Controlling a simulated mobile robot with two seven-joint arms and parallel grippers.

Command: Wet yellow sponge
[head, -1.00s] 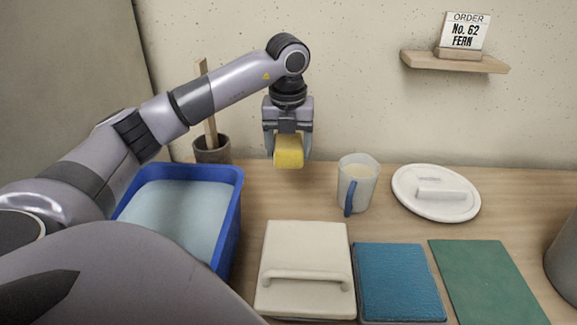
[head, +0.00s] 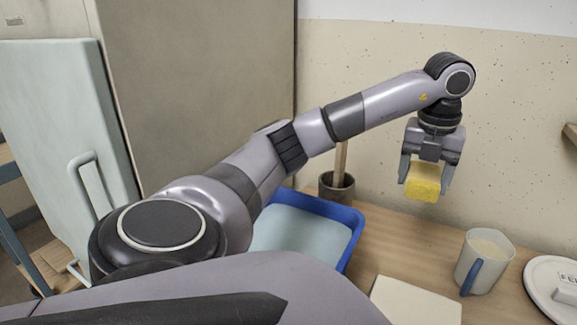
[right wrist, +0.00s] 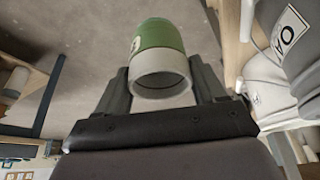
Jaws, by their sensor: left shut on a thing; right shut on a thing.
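My left gripper (head: 427,178) is shut on the yellow sponge (head: 423,184) and holds it in the air above the wooden table. A blue tub (head: 357,232) of pale blue-grey water (head: 300,236) stands to the left of the sponge and lower, partly hidden by my left arm. My right gripper (right wrist: 163,85) is outside the head view. In the right wrist view it is shut on a green and white cylinder (right wrist: 162,48).
A translucent jug (head: 483,262) with a blue handle stands right of the sponge. A dark pot (head: 335,190) with a wooden stick stands behind the tub.

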